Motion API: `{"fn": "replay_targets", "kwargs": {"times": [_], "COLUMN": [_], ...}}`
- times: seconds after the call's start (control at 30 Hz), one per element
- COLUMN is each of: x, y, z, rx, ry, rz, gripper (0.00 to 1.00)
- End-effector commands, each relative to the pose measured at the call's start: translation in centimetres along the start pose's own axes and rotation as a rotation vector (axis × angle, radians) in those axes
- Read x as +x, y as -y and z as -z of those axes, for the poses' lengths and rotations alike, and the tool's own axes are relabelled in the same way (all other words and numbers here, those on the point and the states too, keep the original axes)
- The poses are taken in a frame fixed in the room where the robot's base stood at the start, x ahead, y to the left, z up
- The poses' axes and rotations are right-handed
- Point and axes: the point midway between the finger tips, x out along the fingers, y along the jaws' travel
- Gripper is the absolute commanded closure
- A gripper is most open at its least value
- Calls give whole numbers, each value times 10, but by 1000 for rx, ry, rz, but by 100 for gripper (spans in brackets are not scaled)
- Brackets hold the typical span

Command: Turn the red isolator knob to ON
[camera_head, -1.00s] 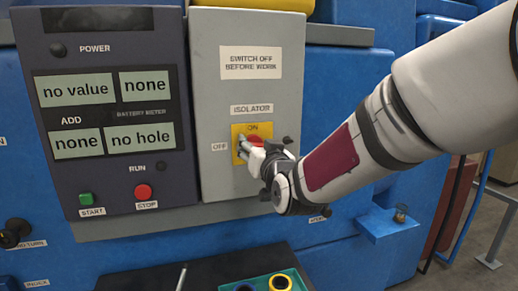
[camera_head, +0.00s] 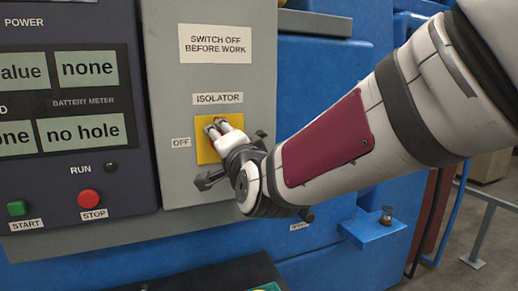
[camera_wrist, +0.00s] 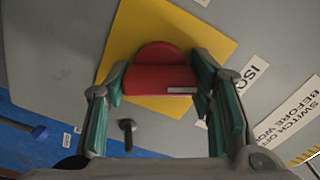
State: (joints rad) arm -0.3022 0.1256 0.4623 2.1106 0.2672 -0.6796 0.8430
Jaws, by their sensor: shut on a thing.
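The red isolator knob (camera_wrist: 152,72) sits on a yellow plate (camera_wrist: 212,45) in the wrist view. The plate also shows in the head view (camera_head: 204,154), below the ISOLATOR label (camera_head: 218,98) and right of the OFF label (camera_head: 181,142). My gripper (camera_head: 217,127) reaches the plate from the lower right and hides the knob there. In the wrist view my gripper (camera_wrist: 160,78) has one green-padded finger on each side of the knob, shut on its grip. A short pale mark shows on the grip. I cannot read the knob's setting.
A grey isolator box (camera_head: 235,72) carries a SWITCH OFF BEFORE WORK sign (camera_head: 214,44). Left of it, a dark control panel (camera_head: 125,182) has a green START button (camera_head: 17,208) and a red STOP button (camera_head: 89,198). A blue ledge (camera_head: 372,229) juts out at lower right.

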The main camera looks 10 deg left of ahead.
Motion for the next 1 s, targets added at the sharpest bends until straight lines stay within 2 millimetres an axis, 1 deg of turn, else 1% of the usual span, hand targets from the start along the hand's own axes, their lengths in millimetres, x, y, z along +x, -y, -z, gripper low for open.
{"fn": "replay_targets", "kwargs": {"times": [0.03,0.2,0.5,0.73,1.0], "x": [2,2,1,1,0], "y": [-3,-3,-3,-2,-2], "z": [0,0,0,0,0], "rx": [42,188,381,455,479], "ry": [-1,-1,0,0,0], "rz": [2,2,0,-1,-3], "gripper": [78,78,78,78,78]}}
